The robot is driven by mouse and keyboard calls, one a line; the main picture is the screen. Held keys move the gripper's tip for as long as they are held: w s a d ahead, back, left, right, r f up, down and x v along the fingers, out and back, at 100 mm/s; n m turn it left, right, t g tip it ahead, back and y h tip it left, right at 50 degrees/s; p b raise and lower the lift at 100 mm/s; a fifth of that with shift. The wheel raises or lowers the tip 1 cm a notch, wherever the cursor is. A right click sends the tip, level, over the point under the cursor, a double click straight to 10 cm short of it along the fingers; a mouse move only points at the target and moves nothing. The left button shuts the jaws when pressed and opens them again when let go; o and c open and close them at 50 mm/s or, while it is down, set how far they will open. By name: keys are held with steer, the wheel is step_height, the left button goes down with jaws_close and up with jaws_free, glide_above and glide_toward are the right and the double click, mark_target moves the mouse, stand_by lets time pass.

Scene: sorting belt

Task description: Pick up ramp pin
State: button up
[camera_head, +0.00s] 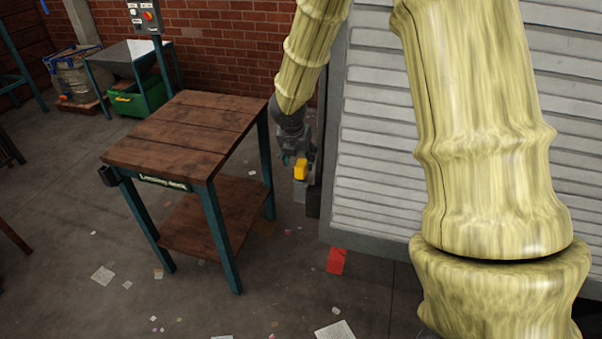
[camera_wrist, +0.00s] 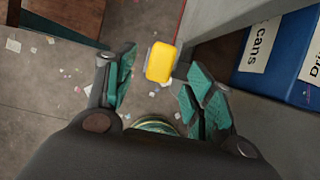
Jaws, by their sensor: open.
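A small yellow block-shaped piece (camera_head: 301,170), which I take to be the ramp pin, is at the side of the grey slatted belt, atop a grey post. In the wrist view the yellow piece (camera_wrist: 160,62) shows at upper middle, with a grey part beside it. My gripper (camera_wrist: 164,78) is open, its teal-padded fingers on either side of the yellow piece's line. The piece appears just beyond the fingertips; I cannot tell whether they touch it. In the head view my gripper (camera_head: 291,158) is dark and partly hides the spot.
A wooden-topped workbench (camera_head: 180,135) stands left of my gripper. The grey slatted belt (camera_head: 375,160) rises close on the right. A blue bin (camera_wrist: 281,65) is at right in the wrist view. A red block (camera_head: 336,261) is below the belt's edge. Scraps litter the floor.

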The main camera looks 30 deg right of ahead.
mark_target(301, 163)
steer(key=shift+p+x, duration=0.8)
steer(key=shift+x, duration=1.85)
steer(key=shift+d, duration=0.15)
steer(key=shift+r, duration=0.1)
jaws_close()
